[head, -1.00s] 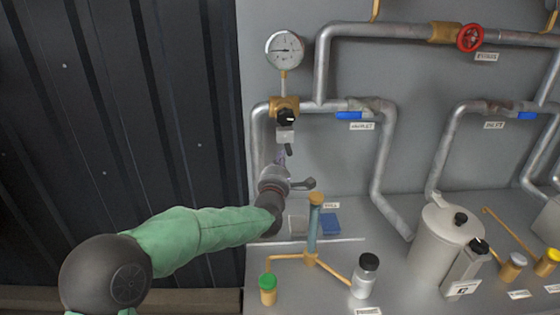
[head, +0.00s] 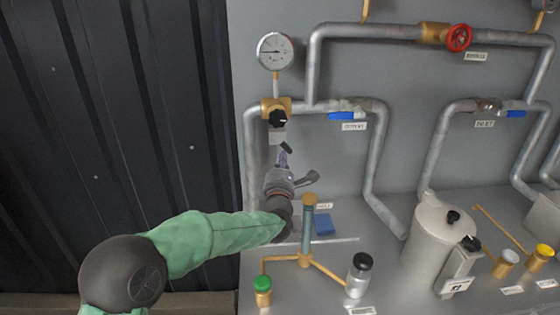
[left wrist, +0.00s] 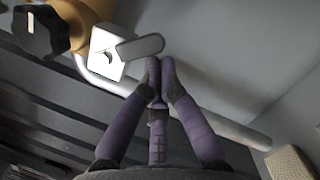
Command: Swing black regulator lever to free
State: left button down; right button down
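The black regulator lever (head: 287,147) is a short bar on a pale block (head: 278,138) below the black knob (head: 278,118) and brass fitting. It points down and to the right in the head view. In the left wrist view the lever (left wrist: 140,47) looks grey and sticks out sideways from the white block (left wrist: 104,48). My left gripper (head: 283,157) is just below the lever. In the left wrist view its purple fingertips (left wrist: 160,66) are together, close against the lever's free end, with nothing seen between them. I cannot tell whether they touch it. My right gripper is not in view.
A round gauge (head: 275,51) stands above the regulator. Grey pipes run around it, with a blue outlet handle (head: 342,116) to the right. A blue upright tube (head: 308,220), a dark-capped jar (head: 359,274) and a grey canister (head: 428,237) stand lower on the bench.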

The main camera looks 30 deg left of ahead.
pick_arm(q)
jog(key=shift+w+d+r+n, duration=0.15)
jog(key=shift+w+d+n, duration=0.15)
jog(key=shift+d+n, duration=0.2)
dwell(0.6)
dwell(0.4)
jog(key=v, duration=1.2)
jog(key=shift+d, duration=0.1)
